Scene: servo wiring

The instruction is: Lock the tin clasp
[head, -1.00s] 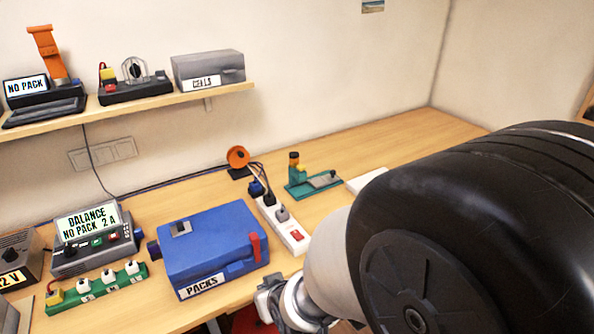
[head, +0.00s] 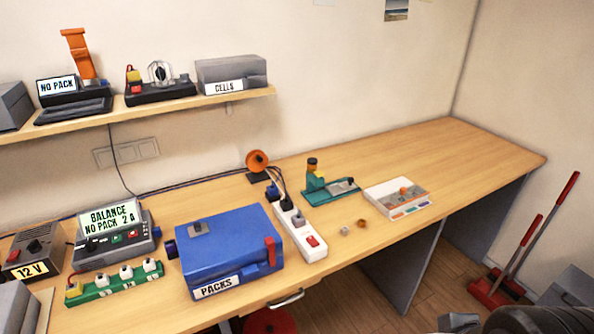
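The blue tin (head: 225,240) labelled PACKS stands on the bench with its lid down. A red clasp lever (head: 270,252) stands upright at the right end of its front face, beside a small blue block (head: 250,271). A grey piece (head: 197,228) sits on the lid. I cannot tell from here whether the clasp is latched. Only a small grey part at the end of my arm (head: 460,322) shows at the bottom right edge, well away from the tin. Its fingers are cut off or too small to read.
A white power strip (head: 303,235) stands just right of the tin. A green socket strip (head: 115,282) and balance charger (head: 112,235) are to its left. A white tray (head: 397,197) and green stand (head: 330,188) are farther right. A drawer handle (head: 287,299) juts below the bench edge.

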